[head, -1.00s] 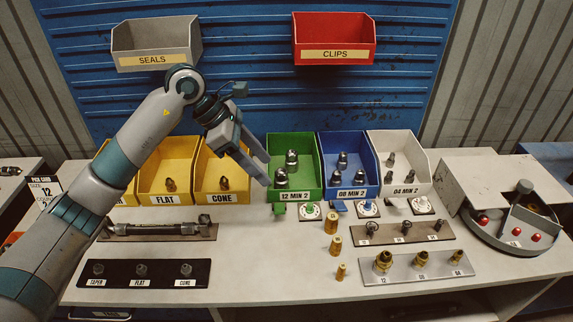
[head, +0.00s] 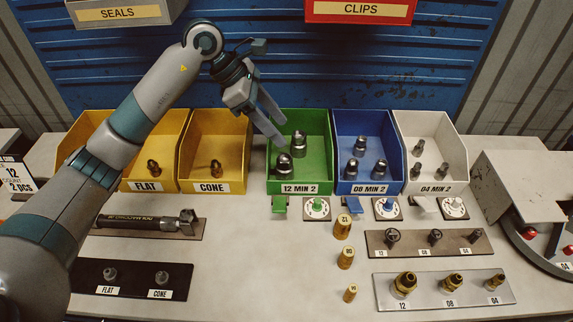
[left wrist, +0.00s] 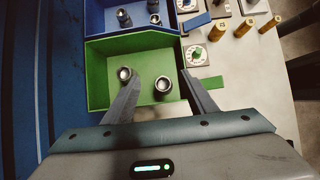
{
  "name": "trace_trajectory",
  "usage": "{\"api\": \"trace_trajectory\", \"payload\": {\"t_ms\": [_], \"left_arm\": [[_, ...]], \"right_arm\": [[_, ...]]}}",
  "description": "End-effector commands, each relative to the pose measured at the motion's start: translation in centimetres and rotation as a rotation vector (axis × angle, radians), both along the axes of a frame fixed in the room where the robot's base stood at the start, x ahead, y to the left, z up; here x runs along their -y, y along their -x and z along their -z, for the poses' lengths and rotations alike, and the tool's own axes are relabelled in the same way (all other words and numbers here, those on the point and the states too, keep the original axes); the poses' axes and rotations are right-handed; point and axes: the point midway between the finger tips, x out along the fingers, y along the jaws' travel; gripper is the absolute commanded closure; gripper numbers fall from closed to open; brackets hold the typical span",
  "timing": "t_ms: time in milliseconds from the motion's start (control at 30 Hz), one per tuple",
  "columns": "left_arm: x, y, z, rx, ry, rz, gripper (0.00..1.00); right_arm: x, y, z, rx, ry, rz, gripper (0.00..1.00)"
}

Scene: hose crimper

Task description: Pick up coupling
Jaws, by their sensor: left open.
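The green bin (head: 316,172), labelled 12 MIN 2, holds two dark metal couplings, a rear one (head: 299,143) and a front one (head: 284,164). My left gripper (head: 283,136) is open and empty, its fingers pointing down over the left part of this bin. In the left wrist view, one coupling (left wrist: 162,85) appears between the open fingers (left wrist: 158,78), apart from both. The other coupling (left wrist: 124,73) appears close to the left finger; I cannot tell whether they touch. My right gripper is not in view.
The blue bin (head: 366,183) and white bin (head: 432,183) stand to the right, with smaller couplings. Yellow bins, one labelled CONE (head: 213,183), stand to the left. Brass pieces (head: 346,257) stand on the bench.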

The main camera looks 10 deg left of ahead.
Motion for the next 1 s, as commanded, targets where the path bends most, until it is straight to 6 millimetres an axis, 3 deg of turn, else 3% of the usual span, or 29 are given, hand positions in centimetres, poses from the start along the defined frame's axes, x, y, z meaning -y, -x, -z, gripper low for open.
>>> {"api": "trace_trajectory", "payload": {"t_ms": [467, 700, 1000], "left_arm": [[0.0, 0.0, 0.7, -0.003, 0.001, -0.001, 0.48], [0.0, 0.1, 3.8, -0.006, 0.0, -0.001, 0.48], [0.3, 0.1, 8.2, -0.003, 0.002, 0.001, 0.48]], "right_arm": [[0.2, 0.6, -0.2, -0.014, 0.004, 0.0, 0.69], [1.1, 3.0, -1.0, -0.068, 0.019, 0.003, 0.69], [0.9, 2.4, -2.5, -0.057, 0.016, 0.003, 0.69]]}}
